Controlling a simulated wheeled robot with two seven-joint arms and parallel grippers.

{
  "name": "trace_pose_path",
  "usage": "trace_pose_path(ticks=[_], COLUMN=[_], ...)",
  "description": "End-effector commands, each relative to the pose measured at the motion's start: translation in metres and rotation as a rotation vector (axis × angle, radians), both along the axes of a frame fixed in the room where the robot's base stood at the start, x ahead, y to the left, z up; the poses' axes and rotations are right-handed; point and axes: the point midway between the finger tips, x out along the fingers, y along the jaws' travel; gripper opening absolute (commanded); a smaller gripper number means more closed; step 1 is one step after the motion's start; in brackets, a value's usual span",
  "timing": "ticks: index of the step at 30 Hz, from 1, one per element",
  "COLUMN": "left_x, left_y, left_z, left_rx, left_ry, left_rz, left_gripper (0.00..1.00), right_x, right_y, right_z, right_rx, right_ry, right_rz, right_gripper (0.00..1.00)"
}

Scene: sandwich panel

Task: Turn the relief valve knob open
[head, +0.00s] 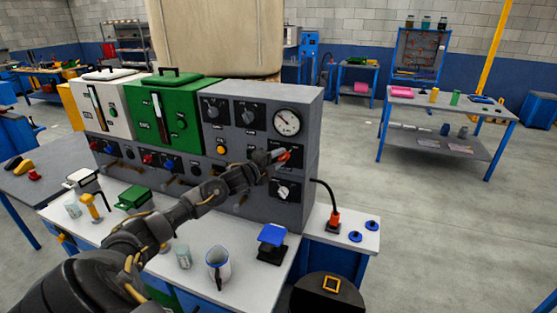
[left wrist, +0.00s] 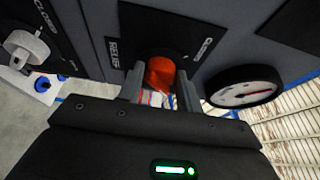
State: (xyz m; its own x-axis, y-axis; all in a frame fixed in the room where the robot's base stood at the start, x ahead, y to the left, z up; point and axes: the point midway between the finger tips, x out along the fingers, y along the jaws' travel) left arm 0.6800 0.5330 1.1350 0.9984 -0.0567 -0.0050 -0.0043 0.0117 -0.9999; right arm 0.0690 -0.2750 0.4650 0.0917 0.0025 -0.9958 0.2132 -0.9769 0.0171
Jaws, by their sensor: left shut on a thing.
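The relief valve knob (left wrist: 160,74) is red-orange and sits on a black plate labelled RELIEF in the left wrist view. In the head view the knob (head: 285,156) shows on the grey panel, below the round gauge. My left gripper (left wrist: 160,92) is at the knob, with one finger on each side of it, shut on it. In the head view my left gripper (head: 279,159) reaches the panel from the left and partly hides the knob. My right gripper is not in view.
A pressure gauge (head: 287,122) sits just above the knob, and a light grey knob (head: 283,191) below it. A blue-topped item (head: 272,236) and a jug (head: 218,265) stand on the bench in front.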

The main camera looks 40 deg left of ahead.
Motion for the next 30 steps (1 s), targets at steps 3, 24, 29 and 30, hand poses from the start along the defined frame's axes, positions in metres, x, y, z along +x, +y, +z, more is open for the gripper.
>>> trace_pose_path(ticks=[3,24,29,30], left_x=[0.0,0.0,-0.01,-0.015], left_y=[0.0,0.0,0.002,0.002], left_z=[0.0,0.0,-0.003,-0.004], left_rx=[0.005,0.003,0.003,0.004], left_ry=[0.003,0.001,0.002,0.002], left_rz=[0.0,0.0,0.001,0.0], left_gripper=[0.12,0.57,0.57,0.57], right_x=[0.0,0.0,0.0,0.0], right_y=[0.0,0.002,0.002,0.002], right_z=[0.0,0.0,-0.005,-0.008], right_rx=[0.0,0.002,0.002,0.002], right_ry=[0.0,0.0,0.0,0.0], right_rz=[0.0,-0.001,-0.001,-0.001], right_gripper=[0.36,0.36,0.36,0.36])
